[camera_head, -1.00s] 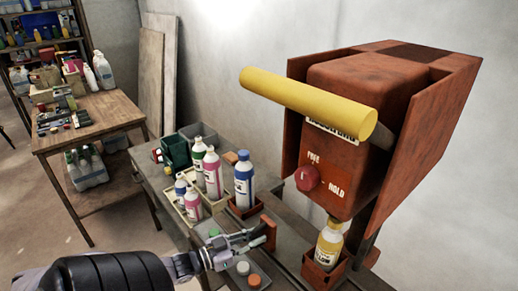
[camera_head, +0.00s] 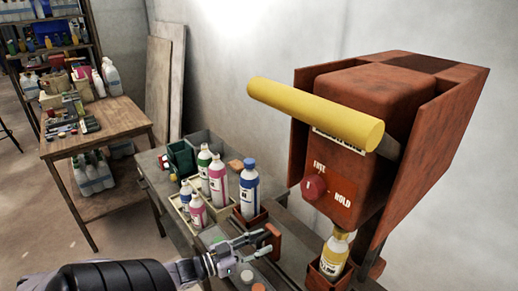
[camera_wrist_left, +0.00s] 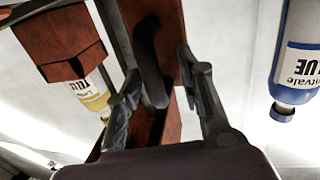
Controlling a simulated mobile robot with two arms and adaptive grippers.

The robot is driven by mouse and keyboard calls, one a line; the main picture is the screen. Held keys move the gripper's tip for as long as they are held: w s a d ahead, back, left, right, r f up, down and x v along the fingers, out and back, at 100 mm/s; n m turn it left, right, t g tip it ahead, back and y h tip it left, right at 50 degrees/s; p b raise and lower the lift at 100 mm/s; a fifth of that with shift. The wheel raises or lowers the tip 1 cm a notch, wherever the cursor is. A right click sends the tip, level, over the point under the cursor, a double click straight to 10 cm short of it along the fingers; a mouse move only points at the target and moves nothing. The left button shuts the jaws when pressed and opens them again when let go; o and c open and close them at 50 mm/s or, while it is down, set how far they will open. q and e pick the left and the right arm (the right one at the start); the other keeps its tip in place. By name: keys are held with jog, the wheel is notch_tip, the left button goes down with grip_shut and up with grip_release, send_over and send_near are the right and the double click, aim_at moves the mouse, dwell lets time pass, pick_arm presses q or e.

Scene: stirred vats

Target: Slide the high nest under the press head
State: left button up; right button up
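A rust-red press (camera_head: 362,120) with a yellow lever (camera_head: 315,112) and a red knob stands at the right. A red nest (camera_head: 328,276) holding a yellow-labelled bottle (camera_head: 335,252) is below its head. Another red nest (camera_head: 250,216) holds a blue-capped bottle (camera_head: 249,188). I cannot tell for sure which nest is the high one. Between them stands a red-brown plate (camera_head: 273,240); a dark curved handle (camera_wrist_left: 150,60) on it shows in the left wrist view. My left gripper (camera_head: 262,247) is beside the plate, its fingers (camera_wrist_left: 163,98) apart on either side of the handle. My right gripper is not in view.
A crate of bottles (camera_head: 183,208) and a green bin (camera_head: 180,157) stand on the bench left of the blue bottle. Loose caps lie near my left gripper. A wooden table (camera_head: 110,118) with bottles is farther left. The wall is close behind the press.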

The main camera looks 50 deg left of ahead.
pick_arm(q)
jog(key=v, duration=1.2)
dwell(0.4)
